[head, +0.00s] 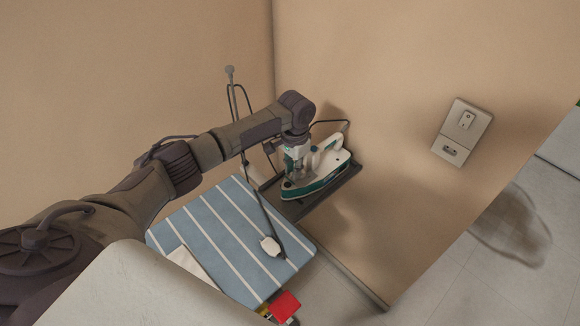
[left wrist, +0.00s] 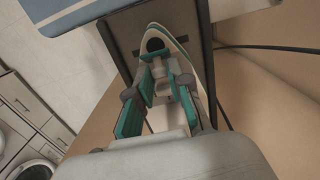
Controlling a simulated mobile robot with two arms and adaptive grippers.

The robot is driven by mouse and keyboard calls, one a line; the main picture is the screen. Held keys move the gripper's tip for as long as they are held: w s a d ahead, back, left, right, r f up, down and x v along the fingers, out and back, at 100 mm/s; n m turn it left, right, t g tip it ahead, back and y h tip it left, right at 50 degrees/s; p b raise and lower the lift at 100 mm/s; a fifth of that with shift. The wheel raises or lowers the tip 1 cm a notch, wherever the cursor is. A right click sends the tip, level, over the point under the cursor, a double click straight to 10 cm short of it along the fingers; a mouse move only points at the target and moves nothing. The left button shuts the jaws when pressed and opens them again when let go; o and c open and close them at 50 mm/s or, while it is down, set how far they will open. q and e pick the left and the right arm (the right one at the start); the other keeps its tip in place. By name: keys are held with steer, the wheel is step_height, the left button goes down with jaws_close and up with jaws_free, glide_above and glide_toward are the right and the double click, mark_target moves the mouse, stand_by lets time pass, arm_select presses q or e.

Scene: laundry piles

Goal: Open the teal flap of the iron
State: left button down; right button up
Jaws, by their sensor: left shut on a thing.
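The white and teal iron (head: 335,160) rests on a dark stand at the far end of the ironing board. Its pointed front (left wrist: 152,34) shows in the left wrist view, with a dark round spot near the tip. My left gripper (head: 297,165) reaches down onto the iron's top, near its front. In the left wrist view its fingers (left wrist: 161,82) are close together on a small part of the iron. The teal flap cannot be told apart there, as the fingers cover that area. My right gripper is not in view.
The blue striped ironing board (head: 235,225) carries a white plug-like piece (head: 270,245) on a cord. The dark stand (head: 300,210) is close to the tan wall. A wall outlet (head: 462,132) is at right. A red item (head: 285,306) lies below the board.

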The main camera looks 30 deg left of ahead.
arm_select(q)
steer(key=shift+w+d+f+g+y+b, duration=0.2)
steer(key=shift+g+b, duration=0.35)
steer(key=shift+b, duration=0.5)
steer(key=shift+w+f+g+y+b, duration=0.15)
steer(key=shift+w+g+b, duration=0.25)
steer(key=shift+b, duration=0.6)
steer(key=shift+w+d+f+g+y+b, duration=0.15)
steer(key=shift+g+b, duration=0.5)
steer(key=shift+b, duration=0.4)
steer(key=shift+w+r+g+b, duration=0.15)
steer(key=shift+g+b, duration=0.25)
steer(key=shift+b, duration=0.4)
steer(key=c, duration=1.1)
jaws_free()
steer(key=shift+r, duration=0.15)
step_height(320, 180, up, 10)
steer(key=shift+f, duration=0.1)
steer(key=shift+f, duration=0.1)
